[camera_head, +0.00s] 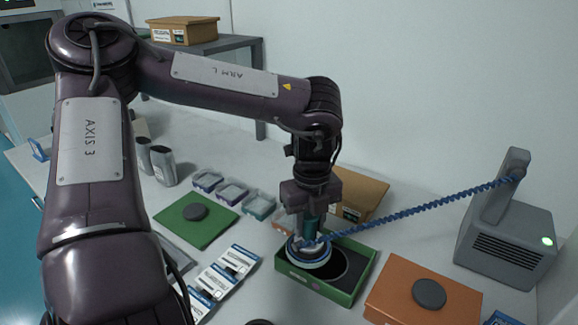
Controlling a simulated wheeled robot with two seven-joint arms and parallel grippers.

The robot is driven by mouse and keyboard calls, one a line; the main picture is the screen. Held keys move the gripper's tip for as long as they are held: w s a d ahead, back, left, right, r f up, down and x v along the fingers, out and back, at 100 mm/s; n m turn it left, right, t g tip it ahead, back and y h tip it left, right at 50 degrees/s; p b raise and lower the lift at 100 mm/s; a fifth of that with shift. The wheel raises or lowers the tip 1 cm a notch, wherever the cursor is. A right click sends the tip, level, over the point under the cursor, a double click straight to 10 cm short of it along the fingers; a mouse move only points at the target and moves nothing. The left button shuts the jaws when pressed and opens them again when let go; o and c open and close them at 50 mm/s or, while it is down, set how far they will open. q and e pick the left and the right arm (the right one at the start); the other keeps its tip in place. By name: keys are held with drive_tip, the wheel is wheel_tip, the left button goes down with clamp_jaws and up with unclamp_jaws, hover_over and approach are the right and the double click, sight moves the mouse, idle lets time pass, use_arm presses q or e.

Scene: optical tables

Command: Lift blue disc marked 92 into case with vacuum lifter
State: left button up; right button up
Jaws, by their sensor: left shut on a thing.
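My left gripper (308,207) is shut on the teal handle of the vacuum lifter (307,224), which it holds upright. A round white and blue piece (309,256) is at the lifter's lower end. I cannot tell how much of it is the lifter's cup and how much is a blue disc, and no 92 is readable. It is over the left part of an open green case (359,287) with a dark lining. The gap between it and the case floor is hidden. My right gripper is not in view.
A blue coiled hose (425,206) runs from the lifter to a grey pump unit (507,240). Dark discs lie on a green pad (216,229) and an orange box (390,298). Small clear trays (232,192), printed cards (223,276) and a cardboard box (362,190) stand around.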

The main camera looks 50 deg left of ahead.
sight(321, 235)
use_arm(q)
drive_tip(key=shift+w, duration=0.4)
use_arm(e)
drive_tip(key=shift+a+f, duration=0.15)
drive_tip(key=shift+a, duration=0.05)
use_arm(q)
drive_tip(key=shift+w+d, duration=0.1)
drive_tip(key=shift+w, duration=0.15)
drive_tip(key=shift+w+d+b, duration=0.2)
drive_tip(key=shift+w+b, duration=0.2)
drive_tip(key=shift+w, duration=0.2)
drive_tip(key=shift+w+d, duration=0.1)
drive_tip(key=shift+w, duration=0.25)
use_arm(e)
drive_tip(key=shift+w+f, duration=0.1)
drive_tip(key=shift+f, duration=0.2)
use_arm(q)
drive_tip(key=shift+w, duration=0.25)
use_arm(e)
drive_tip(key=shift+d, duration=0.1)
use_arm(q)
drive_tip(key=shift+w, duration=0.15)
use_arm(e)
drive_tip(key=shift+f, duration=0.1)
use_arm(q)
drive_tip(key=shift+w+d, duration=0.2)
drive_tip(key=shift+w, duration=0.15)
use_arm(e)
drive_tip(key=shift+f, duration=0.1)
